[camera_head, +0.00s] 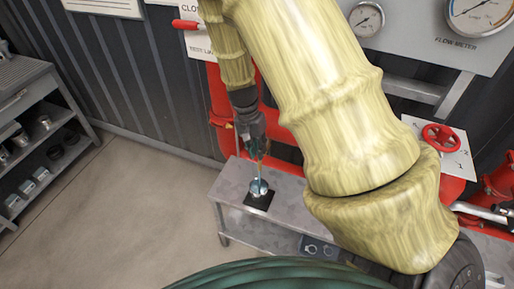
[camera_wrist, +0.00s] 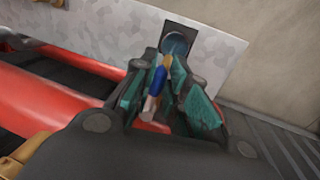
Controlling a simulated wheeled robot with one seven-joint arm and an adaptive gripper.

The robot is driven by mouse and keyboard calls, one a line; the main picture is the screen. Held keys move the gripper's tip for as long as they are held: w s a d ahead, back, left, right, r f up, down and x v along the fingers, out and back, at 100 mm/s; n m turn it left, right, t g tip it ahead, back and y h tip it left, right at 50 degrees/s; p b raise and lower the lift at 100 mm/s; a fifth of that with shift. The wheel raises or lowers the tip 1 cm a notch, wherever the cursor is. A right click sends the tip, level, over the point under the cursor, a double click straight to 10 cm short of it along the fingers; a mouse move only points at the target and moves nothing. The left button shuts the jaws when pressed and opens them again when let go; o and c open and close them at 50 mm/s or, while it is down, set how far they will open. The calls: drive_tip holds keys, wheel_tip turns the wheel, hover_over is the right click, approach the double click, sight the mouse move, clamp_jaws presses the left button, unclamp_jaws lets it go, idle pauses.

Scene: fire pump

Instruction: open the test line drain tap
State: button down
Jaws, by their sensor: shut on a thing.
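My gripper (camera_head: 254,140) reaches down in front of the red pipework, above a small bench. In the wrist view my gripper (camera_wrist: 167,74) has its teal-padded fingers closed around the drain tap (camera_wrist: 154,88), a small part with a blue piece and a brass-coloured piece. The fingers hide much of the tap, so its exact angle cannot be told. In the head view the tap is mostly hidden by the fingers. A small round cup (camera_head: 258,187) stands on a dark mat below; it also shows in the wrist view (camera_wrist: 176,44), beyond the fingertips.
The grey bench (camera_head: 231,186) lies under my gripper. Red pipes (camera_head: 219,100) rise behind it. A red lever (camera_head: 186,25) by a placard is at top, and a red handwheel (camera_head: 440,137) is at right. A shelf (camera_head: 37,105) stands left; the floor between is clear.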

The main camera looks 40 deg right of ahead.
drive_tip(key=shift+w+r, duration=0.1)
idle(0.3)
drive_tip(key=c, duration=1.4)
unclamp_jaws()
drive_tip(key=r, duration=0.4)
drive_tip(key=w+r, duration=0.1)
drive_tip(key=r, duration=0.2)
drive_tip(key=w+a+r, duration=0.1)
drive_tip(key=r, duration=0.3)
drive_tip(key=shift+r, duration=0.35)
